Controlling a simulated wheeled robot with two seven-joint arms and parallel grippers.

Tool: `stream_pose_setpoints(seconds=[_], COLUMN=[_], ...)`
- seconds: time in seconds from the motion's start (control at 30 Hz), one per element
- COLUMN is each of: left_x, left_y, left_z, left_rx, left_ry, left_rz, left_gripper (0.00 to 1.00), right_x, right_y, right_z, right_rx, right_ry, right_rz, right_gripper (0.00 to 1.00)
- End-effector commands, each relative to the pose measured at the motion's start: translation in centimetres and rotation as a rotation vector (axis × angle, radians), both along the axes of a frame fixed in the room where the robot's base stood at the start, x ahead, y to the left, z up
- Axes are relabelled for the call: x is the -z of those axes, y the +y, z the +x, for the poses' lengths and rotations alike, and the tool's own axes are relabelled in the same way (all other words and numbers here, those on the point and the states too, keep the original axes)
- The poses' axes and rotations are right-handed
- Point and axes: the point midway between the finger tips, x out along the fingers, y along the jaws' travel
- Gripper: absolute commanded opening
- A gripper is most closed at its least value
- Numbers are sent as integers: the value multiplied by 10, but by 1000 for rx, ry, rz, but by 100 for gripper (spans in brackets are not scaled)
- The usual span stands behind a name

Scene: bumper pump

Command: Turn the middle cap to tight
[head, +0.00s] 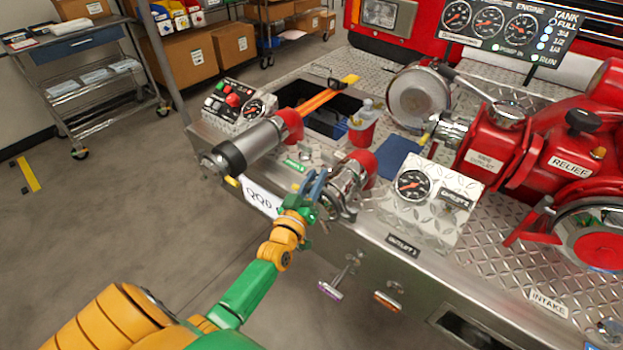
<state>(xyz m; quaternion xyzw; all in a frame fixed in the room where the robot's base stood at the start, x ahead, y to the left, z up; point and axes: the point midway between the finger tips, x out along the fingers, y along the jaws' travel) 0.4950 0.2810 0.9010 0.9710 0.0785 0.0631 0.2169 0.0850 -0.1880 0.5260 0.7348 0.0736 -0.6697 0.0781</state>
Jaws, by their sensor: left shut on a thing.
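The middle cap (342,191) is a silver metal cap with lugs. It sits on the end of a short red outlet pipe (364,162) at the front edge of the metal bumper. My left gripper (322,190) reaches it from the lower left. Its bluish fingers are shut on the cap's near left side and hide part of it. Whether the cap is seated tight cannot be seen. My right gripper is not in view.
A dark silver cylinder (243,149) on another red outlet lies left of the cap. A gauge box (430,199) stands close to its right. The red pump (540,150) fills the right side. Levers (343,275) stick out below.

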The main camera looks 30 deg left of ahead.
Motion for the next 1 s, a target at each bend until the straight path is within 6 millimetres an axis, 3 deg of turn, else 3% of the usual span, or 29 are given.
stream_pose_setpoints(seconds=[0.43,1.0], left_x=[-7,-2], left_y=[-26,-60], left_z=[-2,-5], left_rx=[0,0], left_ry=[-33,-74], left_rz=[422,943], left_gripper=[0,0], right_x=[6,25], right_y=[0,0], right_z=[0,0], right_rx=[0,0], right_ry=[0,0], right_rz=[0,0], right_gripper=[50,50])
